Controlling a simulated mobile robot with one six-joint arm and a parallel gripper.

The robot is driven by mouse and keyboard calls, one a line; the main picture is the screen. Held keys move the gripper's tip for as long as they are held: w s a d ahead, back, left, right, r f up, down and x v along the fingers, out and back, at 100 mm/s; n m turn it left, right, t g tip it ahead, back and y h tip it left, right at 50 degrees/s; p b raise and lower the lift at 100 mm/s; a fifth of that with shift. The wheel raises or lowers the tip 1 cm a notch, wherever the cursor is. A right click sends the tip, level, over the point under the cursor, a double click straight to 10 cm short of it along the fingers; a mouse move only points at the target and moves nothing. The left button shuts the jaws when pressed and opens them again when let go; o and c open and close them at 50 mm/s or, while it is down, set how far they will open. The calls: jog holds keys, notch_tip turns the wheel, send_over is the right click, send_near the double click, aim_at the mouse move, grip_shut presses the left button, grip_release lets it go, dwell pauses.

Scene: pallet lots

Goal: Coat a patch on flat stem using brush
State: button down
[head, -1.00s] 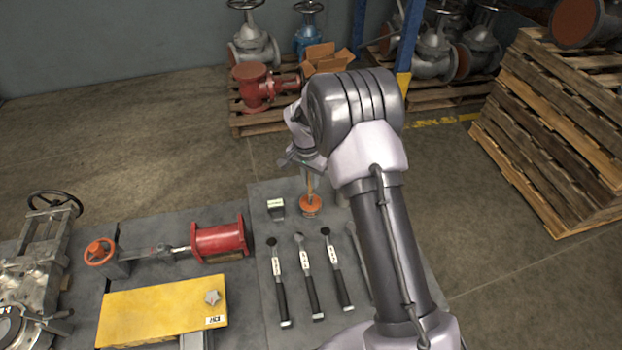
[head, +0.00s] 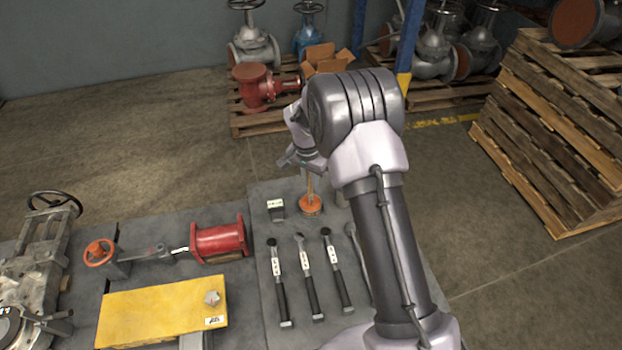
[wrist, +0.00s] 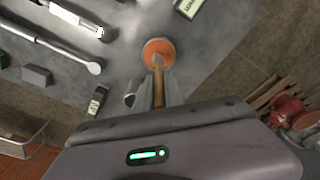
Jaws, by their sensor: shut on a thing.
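My gripper (head: 304,166) is shut on the wooden handle of a brush (head: 310,185), which points down. The handle also shows between the fingers in the wrist view (wrist: 158,88). The handle's lower end meets a round orange pot (head: 311,207), also seen in the wrist view (wrist: 158,48); the bristles are hidden, and I cannot tell whether they touch its inside. A grey metal stem (head: 155,254) lies at the left between an orange handwheel and a red cylinder, apart from my gripper. I see no coat on it at this size.
Several black-handled tools (head: 308,280) lie in a row on the grey table (head: 262,330). A small labelled block (head: 275,209) stands left of the pot. A red cylinder (head: 220,242), an orange handwheel (head: 99,253) and a yellow plate (head: 150,312) occupy the left.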

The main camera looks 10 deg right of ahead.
notch_tip(320, 180, up, 7)
jog(key=p, duration=0.4)
jog(key=shift+f, duration=0.1)
dwell(0.4)
jog(key=s+r+n+y+b, duration=0.1)
jog(key=s+r+n+b, duration=0.1)
jog(key=s+n, duration=0.7)
jog(key=s+r, duration=0.1)
jog(key=s, duration=0.7)
jog(key=shift+r, duration=0.2)
